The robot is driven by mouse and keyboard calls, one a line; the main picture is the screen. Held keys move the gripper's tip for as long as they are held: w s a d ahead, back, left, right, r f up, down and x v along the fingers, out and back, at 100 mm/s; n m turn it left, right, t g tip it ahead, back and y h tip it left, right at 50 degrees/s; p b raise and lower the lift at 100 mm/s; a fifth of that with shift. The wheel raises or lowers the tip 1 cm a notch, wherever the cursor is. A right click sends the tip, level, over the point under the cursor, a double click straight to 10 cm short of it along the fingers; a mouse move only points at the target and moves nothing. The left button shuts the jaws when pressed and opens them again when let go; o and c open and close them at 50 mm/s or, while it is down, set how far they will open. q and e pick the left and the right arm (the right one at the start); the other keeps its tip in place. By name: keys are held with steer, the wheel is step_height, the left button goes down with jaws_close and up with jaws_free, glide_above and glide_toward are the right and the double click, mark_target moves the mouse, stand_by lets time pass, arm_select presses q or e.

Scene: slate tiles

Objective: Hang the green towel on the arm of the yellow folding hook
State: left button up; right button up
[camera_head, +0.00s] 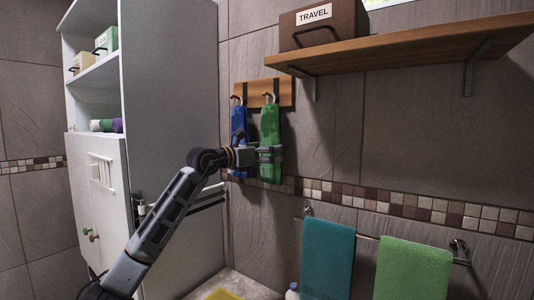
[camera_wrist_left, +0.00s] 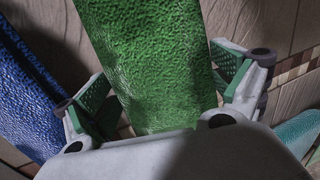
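The green towel (camera_head: 270,125) hangs down under the right-hand hook (camera_head: 269,97) of a wooden wall board. The hook looks yellowish, but it is small and I cannot tell how the towel's top sits on it. My left gripper (camera_head: 270,153) is at the towel's lower part. In the left wrist view, the fingers of my left gripper (camera_wrist_left: 165,95) stand wide apart on either side of the green towel (camera_wrist_left: 155,60). A gap shows between the towel and the left finger. My right gripper is in neither view.
A blue towel (camera_head: 238,120) hangs close on the left. A wooden shelf (camera_head: 400,47) with a TRAVEL box (camera_head: 318,24) juts out at upper right. A white cabinet (camera_head: 170,90) stands left. Teal (camera_head: 327,260) and light green (camera_head: 413,270) towels hang on a lower rail.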

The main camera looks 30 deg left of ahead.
arm_select(q)
steer(key=shift+s+f, duration=0.1)
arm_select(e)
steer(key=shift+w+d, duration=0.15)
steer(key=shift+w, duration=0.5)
arm_select(q)
steer(key=v, duration=1.1)
steer(key=shift+s, duration=0.35)
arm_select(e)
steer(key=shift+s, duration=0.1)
arm_select(q)
steer(key=shift+a, duration=0.15)
stand_by(0.5)
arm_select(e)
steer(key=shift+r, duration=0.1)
arm_select(q)
step_height(320, 180, up, 10)
steer(key=p, duration=0.9)
steer(key=shift+p, duration=0.3)
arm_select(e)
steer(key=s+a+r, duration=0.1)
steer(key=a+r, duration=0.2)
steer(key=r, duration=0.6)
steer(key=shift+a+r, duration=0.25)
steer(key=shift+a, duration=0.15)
